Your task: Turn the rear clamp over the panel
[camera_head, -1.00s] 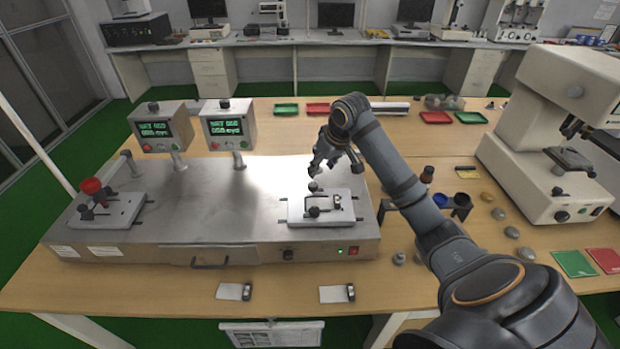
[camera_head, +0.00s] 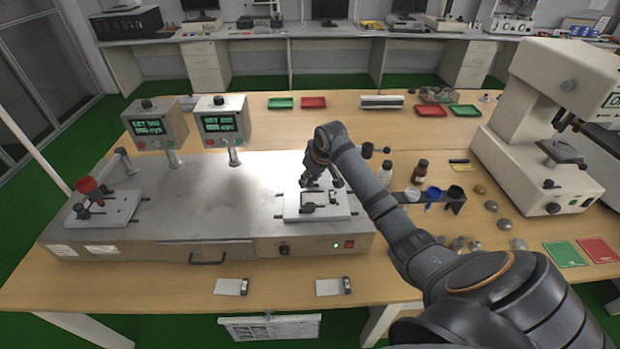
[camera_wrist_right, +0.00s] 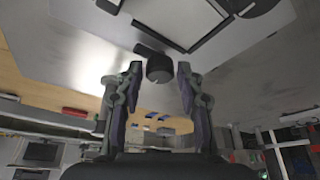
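A light fixture plate (camera_head: 335,212) sits at the right end of the metal machine top and bears a dark-framed panel, which also shows in the right wrist view (camera_wrist_right: 182,22). The front clamp's black knob (camera_head: 308,207) stands at the plate's near side. My right gripper (camera_head: 314,183) is low over the plate's rear edge and hides much of the rear clamp in the head view. In the right wrist view my gripper (camera_wrist_right: 158,75) is open, with the rear clamp's black knob (camera_wrist_right: 159,69) between its fingertips and gaps on both sides. My left gripper is not in view.
A second fixture with a red knob (camera_head: 86,185) is at the machine's left end. Two display boxes (camera_head: 222,120) stand behind. Bottles (camera_head: 420,171) and a cup rack (camera_head: 456,206) are right of my right arm. The machine's middle top is clear.

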